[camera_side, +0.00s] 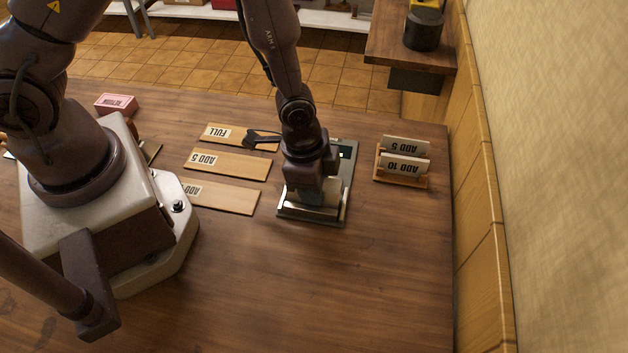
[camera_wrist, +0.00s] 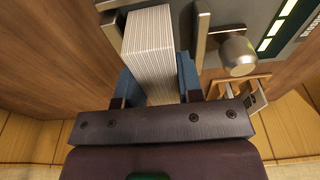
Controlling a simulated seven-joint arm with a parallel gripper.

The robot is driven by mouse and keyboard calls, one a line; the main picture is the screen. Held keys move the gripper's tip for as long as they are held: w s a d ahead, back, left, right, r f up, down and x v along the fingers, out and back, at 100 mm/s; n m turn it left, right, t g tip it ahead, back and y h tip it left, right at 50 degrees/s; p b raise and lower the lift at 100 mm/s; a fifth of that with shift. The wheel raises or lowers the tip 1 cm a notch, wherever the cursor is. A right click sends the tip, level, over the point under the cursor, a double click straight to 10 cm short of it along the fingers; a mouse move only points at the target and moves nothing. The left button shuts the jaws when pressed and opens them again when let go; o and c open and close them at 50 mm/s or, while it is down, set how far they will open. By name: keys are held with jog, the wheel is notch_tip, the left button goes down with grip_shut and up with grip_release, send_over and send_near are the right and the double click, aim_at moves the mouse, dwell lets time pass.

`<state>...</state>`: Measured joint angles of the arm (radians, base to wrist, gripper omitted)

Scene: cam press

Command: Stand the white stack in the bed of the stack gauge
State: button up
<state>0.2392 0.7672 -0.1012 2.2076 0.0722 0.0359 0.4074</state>
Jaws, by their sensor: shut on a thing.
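The white stack (camera_wrist: 155,42) is a thick block of thin sheets with its edges showing as fine lines. My gripper (camera_wrist: 160,85) is shut on it, with one blue finger against each side. In the side view my gripper (camera_side: 314,190) points down over the stack gauge (camera_side: 347,178), a grey-green metal device on the table. The gauge also shows in the wrist view (camera_wrist: 290,50), with a round knob and a green strip with lit bars. The stack is between the gauge's metal walls. Its lower end is hidden, so I cannot tell whether it touches the bed.
Wooden boards marked FULL (camera_side: 215,133), ADD 5 (camera_side: 232,166) and ADD 10 (camera_side: 228,198) lie left of the gauge. A wooden rack (camera_side: 402,181) with ADD 5 and ADD 10 cards stands to the right. A red box (camera_side: 116,104) is at the back left. The front table is clear.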

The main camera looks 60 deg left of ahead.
jog(key=shift+w+f, duration=0.1)
jog(key=shift+f, duration=0.15)
